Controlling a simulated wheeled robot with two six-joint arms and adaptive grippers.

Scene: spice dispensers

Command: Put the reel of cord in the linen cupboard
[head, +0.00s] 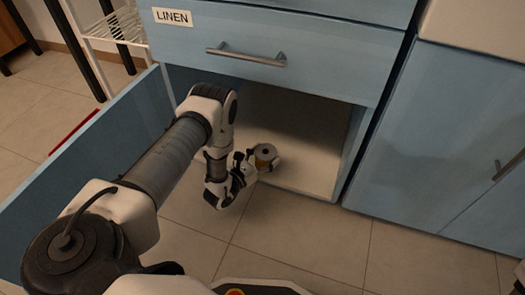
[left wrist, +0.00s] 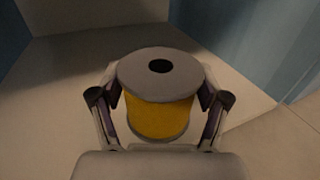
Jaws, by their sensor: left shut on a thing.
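The reel of cord (head: 265,152) has grey flanges and yellow cord, which shows clearly in the left wrist view (left wrist: 160,112). My left gripper (head: 258,160) is shut on the reel, with a finger on each side of it in the left wrist view (left wrist: 160,105). The reel is upright, at the front of the open lower compartment of the linen cupboard (head: 220,40). The compartment's pale floor (head: 310,172) lies under and behind the reel. I cannot tell whether the reel touches that floor.
The open blue door (head: 90,145) stands left of my left arm. A drawer front with a LINEN label (head: 172,17) and a metal handle (head: 246,57) is above the opening. The compartment floor behind the reel is clear. Another blue cabinet (head: 440,130) stands at right.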

